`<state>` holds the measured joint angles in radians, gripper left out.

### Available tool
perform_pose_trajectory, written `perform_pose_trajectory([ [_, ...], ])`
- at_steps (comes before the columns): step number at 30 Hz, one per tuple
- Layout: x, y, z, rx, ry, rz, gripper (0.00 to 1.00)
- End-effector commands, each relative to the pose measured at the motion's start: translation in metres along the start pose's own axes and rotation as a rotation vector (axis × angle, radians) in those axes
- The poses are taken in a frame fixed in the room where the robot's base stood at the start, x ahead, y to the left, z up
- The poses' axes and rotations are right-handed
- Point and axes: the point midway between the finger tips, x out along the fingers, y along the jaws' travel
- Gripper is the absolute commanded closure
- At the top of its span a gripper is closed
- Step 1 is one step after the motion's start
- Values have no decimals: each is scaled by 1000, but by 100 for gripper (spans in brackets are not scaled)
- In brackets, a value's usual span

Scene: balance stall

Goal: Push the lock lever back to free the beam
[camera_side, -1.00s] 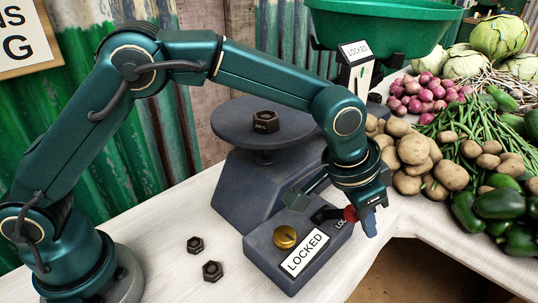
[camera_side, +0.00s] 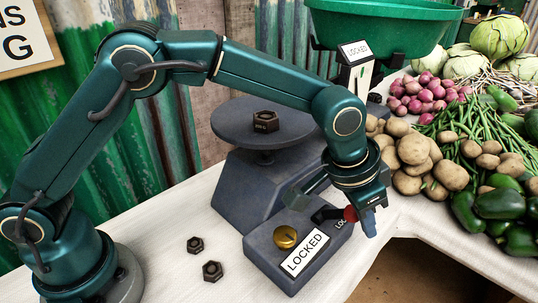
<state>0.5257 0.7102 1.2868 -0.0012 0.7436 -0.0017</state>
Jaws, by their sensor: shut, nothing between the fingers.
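The lock lever has a dark arm and a red knob (camera_side: 350,214). It stands at the right end of the grey lock box (camera_side: 262,245), which bears a white LOCKED label (camera_side: 304,250) and a brass knob (camera_side: 285,237). My gripper (camera_side: 368,222) is low beside the red knob, its fingertips at the knob's right side. The fingers partly hide the lever, and I cannot tell whether they touch it. The balance (camera_side: 250,190) stands behind the box, with a weight (camera_side: 265,121) on its round plate (camera_side: 228,123). A small LOCKED sign (camera_side: 357,50) tops its post.
Two loose hex weights, one here (camera_side: 195,245) and one here (camera_side: 212,271), lie left of the lock box. Potatoes (camera_side: 413,150), onions (camera_side: 430,94) and green peppers (camera_side: 497,212) are heaped to the right. The table's front edge runs close to the lock box.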

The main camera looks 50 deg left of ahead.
Motion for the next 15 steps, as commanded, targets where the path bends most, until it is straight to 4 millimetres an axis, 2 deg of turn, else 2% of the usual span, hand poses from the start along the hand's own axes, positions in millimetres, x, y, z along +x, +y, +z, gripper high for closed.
perform_pose_trajectory([
  [15,0,-9,6,-1,-14,-8,100],
])
